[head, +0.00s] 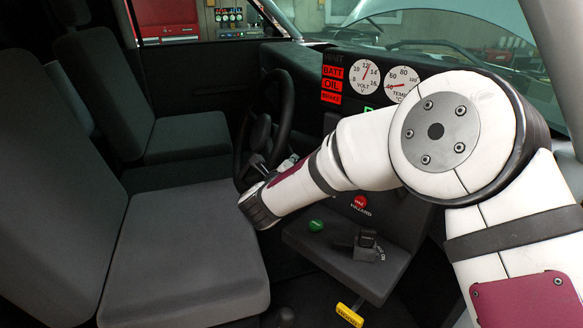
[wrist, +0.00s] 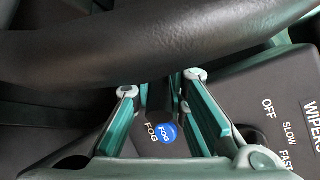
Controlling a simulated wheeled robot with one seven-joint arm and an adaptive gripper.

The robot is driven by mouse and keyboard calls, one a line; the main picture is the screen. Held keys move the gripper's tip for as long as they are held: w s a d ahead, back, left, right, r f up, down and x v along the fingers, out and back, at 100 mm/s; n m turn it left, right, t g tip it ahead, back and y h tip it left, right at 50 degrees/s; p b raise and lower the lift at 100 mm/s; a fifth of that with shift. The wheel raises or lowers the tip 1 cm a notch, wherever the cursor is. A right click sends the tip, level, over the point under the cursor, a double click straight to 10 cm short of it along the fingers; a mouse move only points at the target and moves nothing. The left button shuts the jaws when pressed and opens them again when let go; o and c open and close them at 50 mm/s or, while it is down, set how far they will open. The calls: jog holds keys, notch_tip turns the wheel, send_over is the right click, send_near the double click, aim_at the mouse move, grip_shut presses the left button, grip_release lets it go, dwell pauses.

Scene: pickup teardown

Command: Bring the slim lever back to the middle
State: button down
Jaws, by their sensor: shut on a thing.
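My gripper (wrist: 161,84) shows in the wrist view with its green fingers on either side of a dark, narrow piece (wrist: 159,98), which I take to be the slim lever. The fingers are shut on it. The steering wheel rim (wrist: 150,48) crosses just beyond the fingertips and hides the lever's far part. In the head view the gripper is by the steering wheel (head: 285,112), mostly hidden by my arm, and the lever cannot be made out. Its exact tilt cannot be told.
A blue FOG knob (wrist: 167,132) lies below the fingers. The WIPERS panel (wrist: 285,95) is at the right. In the head view, the console has a red hazard button (head: 361,202), a green button (head: 316,226) and a yellow handle (head: 349,314). Grey seats (head: 185,255) fill the left.

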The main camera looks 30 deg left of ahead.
jog(key=shift+r, duration=0.1)
jog(key=c, duration=1.6)
grip_release()
jog(key=v, duration=1.2)
